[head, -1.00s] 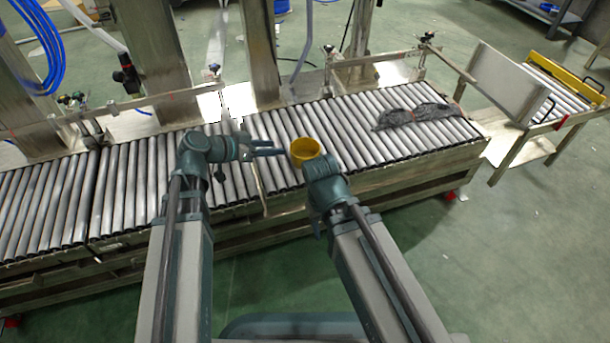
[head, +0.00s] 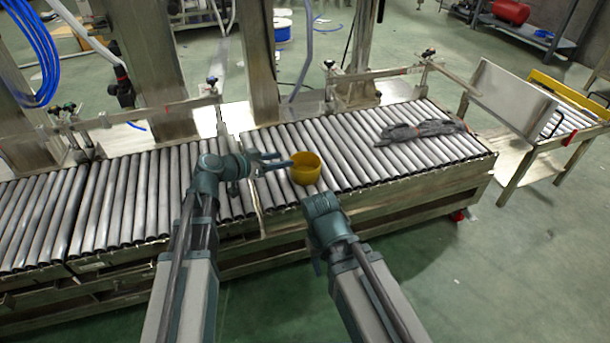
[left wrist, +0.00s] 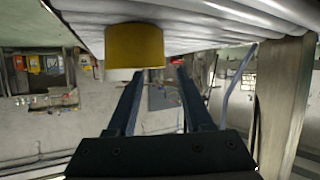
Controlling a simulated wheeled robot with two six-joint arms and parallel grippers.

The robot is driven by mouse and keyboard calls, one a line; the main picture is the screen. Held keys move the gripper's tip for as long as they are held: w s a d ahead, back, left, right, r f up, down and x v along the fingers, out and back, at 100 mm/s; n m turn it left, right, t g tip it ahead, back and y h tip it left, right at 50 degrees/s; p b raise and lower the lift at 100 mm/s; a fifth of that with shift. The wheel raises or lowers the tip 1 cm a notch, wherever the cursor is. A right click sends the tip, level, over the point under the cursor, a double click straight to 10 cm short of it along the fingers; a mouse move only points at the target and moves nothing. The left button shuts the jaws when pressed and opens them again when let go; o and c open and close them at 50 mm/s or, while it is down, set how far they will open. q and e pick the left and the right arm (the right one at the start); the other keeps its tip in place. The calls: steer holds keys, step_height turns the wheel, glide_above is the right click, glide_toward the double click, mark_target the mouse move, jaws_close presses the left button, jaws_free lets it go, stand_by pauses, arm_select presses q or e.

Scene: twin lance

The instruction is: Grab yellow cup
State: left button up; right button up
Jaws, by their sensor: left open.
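A yellow cup (head: 306,173) stands on the roller conveyor (head: 350,150), near its front edge. My left gripper (head: 279,161) is open and empty at the cup's left side, its fingers pointing right towards it. In the left wrist view the cup (left wrist: 134,46) hangs from the rollers at the top, as the picture is turned over. It lies just beyond the open fingers (left wrist: 158,85), more in line with the left one. In the head view my right arm's wrist is in front of and below the cup; its gripper fingers do not show.
A dark crumpled bundle (head: 420,131) lies on the rollers to the right of the cup. A metal guide rail (head: 375,74) runs along the back. Metal posts (head: 259,65) stand behind the conveyor. The rollers between cup and bundle are clear.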

mark_target(301, 156)
arm_select(q)
steer(key=shift+w+d+f, duration=0.25)
steer(key=shift+w+d, duration=0.1)
steer(key=shift+d, duration=0.1)
steer(key=b+x, duration=0.2)
steer(key=x, duration=0.3)
steer(key=shift+w+d+f, duration=0.15)
steer(key=shift+f, duration=0.05)
